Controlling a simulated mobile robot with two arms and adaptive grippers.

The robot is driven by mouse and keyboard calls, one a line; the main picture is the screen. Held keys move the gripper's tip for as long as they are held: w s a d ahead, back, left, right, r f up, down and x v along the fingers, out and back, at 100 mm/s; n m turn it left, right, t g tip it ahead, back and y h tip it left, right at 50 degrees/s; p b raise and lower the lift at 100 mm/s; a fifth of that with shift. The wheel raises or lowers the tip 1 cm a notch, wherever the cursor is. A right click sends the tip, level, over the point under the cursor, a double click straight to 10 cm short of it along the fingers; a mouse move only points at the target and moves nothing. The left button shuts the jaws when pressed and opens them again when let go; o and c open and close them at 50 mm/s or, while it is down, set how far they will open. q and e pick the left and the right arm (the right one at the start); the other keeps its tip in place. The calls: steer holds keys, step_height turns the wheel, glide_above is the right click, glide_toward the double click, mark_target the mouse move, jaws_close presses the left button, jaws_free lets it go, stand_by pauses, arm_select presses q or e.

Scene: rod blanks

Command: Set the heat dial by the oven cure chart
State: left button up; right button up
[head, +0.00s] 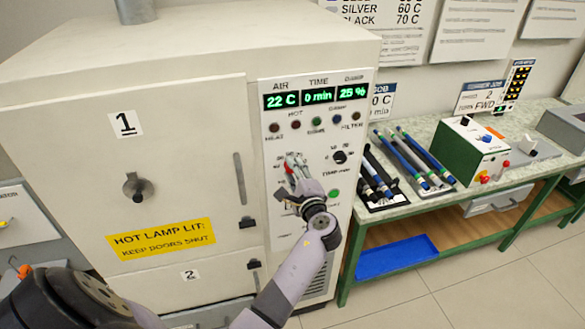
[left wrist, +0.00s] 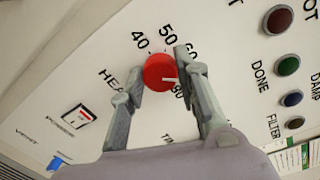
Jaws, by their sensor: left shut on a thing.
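The red heat dial (left wrist: 157,70) shows between my left gripper's fingers in the left wrist view. Its white pointer line points to the right, below the 60 and near the 80, partly hidden by a finger. The 40 and 50 marks are readable. My left gripper (head: 294,168) is shut on the dial at the oven's front panel (head: 265,165). The cure chart (head: 384,22) on the wall is cut off by the top edge; its readable lines are silver 60 C and black 70 C. My right gripper is not in view.
The oven display (head: 317,96) reads air 22 C, time 0 min, damp 25 %. A black time knob (head: 340,157) sits right of the gripper. Several rods (head: 415,160) lie on the green bench. A yellow label (head: 160,240) on the oven door says to keep doors shut.

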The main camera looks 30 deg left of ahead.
arm_select(q)
steer(key=shift+m+p, duration=0.3)
steer(key=shift+m, duration=0.5)
steer(key=o, duration=1.1)
steer(key=shift+w+d, duration=0.1)
steer(key=shift+o, duration=0.3)
steer(key=v, duration=1.2)
